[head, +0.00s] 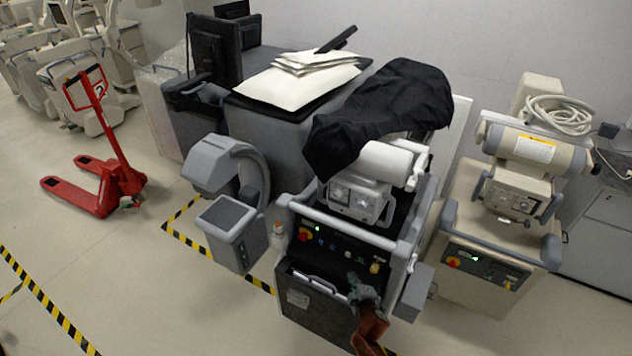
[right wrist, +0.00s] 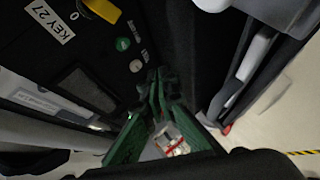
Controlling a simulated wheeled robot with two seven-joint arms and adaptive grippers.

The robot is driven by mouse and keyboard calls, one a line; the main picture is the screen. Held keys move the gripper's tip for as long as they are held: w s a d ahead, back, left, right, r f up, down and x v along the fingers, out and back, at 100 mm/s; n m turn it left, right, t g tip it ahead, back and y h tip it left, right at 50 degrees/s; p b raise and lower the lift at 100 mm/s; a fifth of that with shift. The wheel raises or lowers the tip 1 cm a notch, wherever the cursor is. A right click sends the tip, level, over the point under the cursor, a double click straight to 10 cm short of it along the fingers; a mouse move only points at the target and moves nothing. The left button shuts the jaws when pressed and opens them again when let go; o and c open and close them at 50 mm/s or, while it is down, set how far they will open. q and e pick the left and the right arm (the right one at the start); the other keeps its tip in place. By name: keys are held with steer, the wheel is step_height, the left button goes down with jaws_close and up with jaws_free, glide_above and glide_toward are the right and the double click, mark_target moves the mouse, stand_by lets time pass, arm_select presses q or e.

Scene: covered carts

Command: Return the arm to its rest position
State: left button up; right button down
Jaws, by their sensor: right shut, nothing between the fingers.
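My right arm (head: 370,328) comes in from the bottom of the head view, in front of the covered cart's dark front panel. Its gripper (head: 355,281) is close to that panel, below the yellow key switch (head: 376,267). In the right wrist view the green fingers (right wrist: 157,80) meet at their tips and hold nothing. A small red and white item (right wrist: 170,138) shows between the finger bases. Whether the fingers touch the panel cannot be told. My left gripper is not in view.
A black cloth (head: 380,105) drapes over the cart's top. A pale handle (head: 315,284) crosses the cart's lower front. A beige machine (head: 490,265) stands close on the right, a grey one (head: 232,220) on the left. A red pallet jack (head: 105,185) stands on open floor farther left.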

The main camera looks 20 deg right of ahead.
steer(key=s+d+r+m+g+h, duration=0.1)
steer(key=s+d+m+g, duration=0.1)
steer(key=s+m, duration=0.35)
steer(key=s+d+r+m+g+h, duration=0.1)
steer(key=s+d+m+g, duration=0.15)
steer(key=s, duration=0.65)
steer(key=s+a+r+m+g+y, duration=0.2)
steer(key=s+a, duration=0.1)
steer(key=s, duration=0.7)
steer(key=s+a+r+m+g+y, duration=0.1)
steer(key=s+a+r+m+g, duration=0.15)
steer(key=s, duration=0.75)
steer(key=s+a+f+g+b, duration=0.1)
steer(key=s+f+b, duration=0.1)
steer(key=f, duration=1.6)
steer(key=s+a+f+g+b, duration=0.1)
steer(key=f, duration=1.6)
steer(key=s+f+n+y+b, duration=0.1)
steer(key=s+f+b, duration=0.1)
steer(key=s+f, duration=1.6)
steer(key=shift+s+f+g+b, duration=0.2)
steer(key=shift+s+g+b, duration=0.2)
steer(key=shift+s, duration=0.05)
